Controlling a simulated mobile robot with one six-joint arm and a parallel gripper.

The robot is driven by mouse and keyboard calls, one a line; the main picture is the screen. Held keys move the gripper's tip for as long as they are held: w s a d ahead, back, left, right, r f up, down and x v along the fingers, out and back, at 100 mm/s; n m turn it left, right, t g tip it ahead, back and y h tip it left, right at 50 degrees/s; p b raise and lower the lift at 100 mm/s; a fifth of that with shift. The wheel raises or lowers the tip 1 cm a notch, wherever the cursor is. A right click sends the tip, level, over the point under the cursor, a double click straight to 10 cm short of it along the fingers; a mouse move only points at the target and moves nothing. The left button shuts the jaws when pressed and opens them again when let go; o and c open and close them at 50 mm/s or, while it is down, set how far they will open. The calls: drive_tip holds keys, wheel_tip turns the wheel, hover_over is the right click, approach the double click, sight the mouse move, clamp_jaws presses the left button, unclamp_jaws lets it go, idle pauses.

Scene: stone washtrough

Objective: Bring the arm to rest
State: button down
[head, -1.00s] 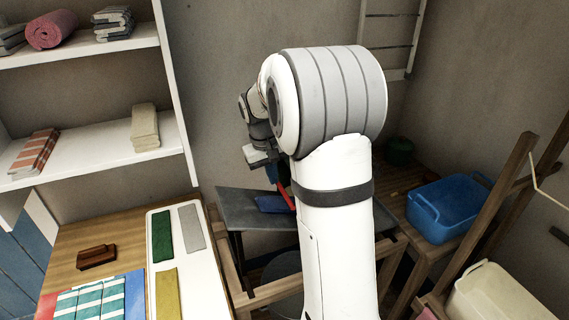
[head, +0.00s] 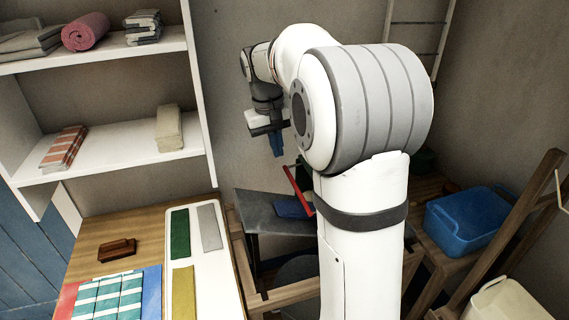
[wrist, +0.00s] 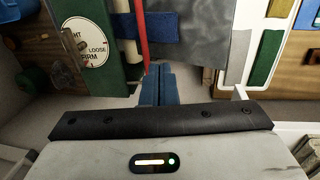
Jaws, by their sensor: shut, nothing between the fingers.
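My gripper (head: 278,145) hangs from my bent arm in the head view, its blue fingers pointing down in the air. In the wrist view the blue fingers (wrist: 158,84) are together with nothing between them. Below them are a dark grey board (head: 262,212) with a blue cloth (head: 292,207) on it and a red lever (head: 298,190). The fingers are apart from these. My upper arm hides part of the area behind it.
A white shelf (head: 110,160) with folded cloths stands at the left. A tray (head: 207,280) with coloured strips lies on the wooden table. A blue tub (head: 465,225) stands at the right. A green panel with a round dial (wrist: 84,42) shows in the wrist view.

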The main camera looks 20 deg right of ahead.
drive_tip(key=shift+a+r, duration=0.3)
drive_tip(key=shift+r, duration=0.65)
drive_tip(key=s+a+f+t, duration=0.1)
drive_tip(key=s+f, duration=0.1)
drive_tip(key=s, duration=0.6)
drive_tip(key=s+a+f+t+y, duration=0.1)
drive_tip(key=s+a+f, duration=0.1)
drive_tip(key=s, duration=0.7)
drive_tip(key=s+a+f+t, duration=0.1)
drive_tip(key=s+a+f, duration=0.1)
drive_tip(key=s, duration=0.6)
drive_tip(key=shift+s+a+f+y, duration=0.15)
drive_tip(key=shift+a+f+y, duration=0.2)
drive_tip(key=shift+f, duration=0.35)
